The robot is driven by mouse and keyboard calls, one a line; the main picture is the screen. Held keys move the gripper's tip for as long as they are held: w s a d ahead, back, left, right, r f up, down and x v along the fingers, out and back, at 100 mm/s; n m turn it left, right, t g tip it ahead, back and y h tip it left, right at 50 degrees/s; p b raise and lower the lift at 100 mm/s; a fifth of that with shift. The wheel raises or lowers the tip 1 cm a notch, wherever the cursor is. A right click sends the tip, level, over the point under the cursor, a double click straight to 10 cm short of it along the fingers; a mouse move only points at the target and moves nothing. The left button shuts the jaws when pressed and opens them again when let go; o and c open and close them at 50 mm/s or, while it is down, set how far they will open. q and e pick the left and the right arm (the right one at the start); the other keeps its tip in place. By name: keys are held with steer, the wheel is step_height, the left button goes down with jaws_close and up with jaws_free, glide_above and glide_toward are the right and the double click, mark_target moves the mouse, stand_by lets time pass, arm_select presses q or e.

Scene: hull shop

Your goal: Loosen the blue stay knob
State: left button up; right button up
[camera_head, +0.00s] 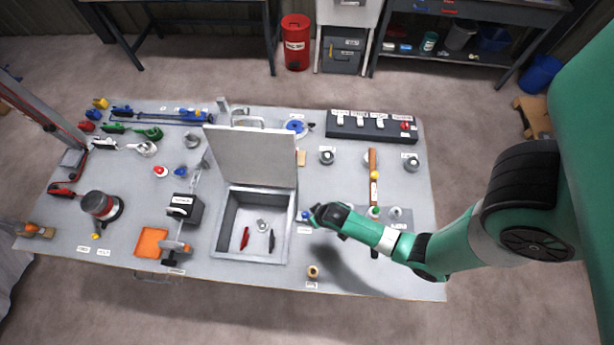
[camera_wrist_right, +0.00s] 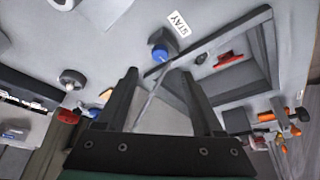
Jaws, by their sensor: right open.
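The blue stay knob (camera_wrist_right: 160,52) sits by the "STAY" label (camera_wrist_right: 180,24) at the box's edge. In the head view the knob (camera_head: 305,215) is small, just right of the open box (camera_head: 225,232) and above its label (camera_head: 304,230). My right gripper (camera_head: 314,212) is beside it, over the table. In the right wrist view its two fingers (camera_wrist_right: 158,76) are apart and empty, with the knob just beyond the tips. A thin rod runs from the knob down between the fingers. My left gripper is not in view.
The box lid (camera_head: 252,155) stands raised behind the box. A red piece (camera_head: 245,238) and a dark piece (camera_head: 271,240) lie inside. A hammer (camera_head: 373,185) lies right of my gripper. A small brass knob (camera_head: 313,271) stands in front; the front right of the table is clear.

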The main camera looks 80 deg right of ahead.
mark_target(306, 215)
steer(key=b+x, duration=0.4)
steer(key=x, duration=0.5)
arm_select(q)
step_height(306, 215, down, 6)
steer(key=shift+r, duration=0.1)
arm_select(e)
jaws_close()
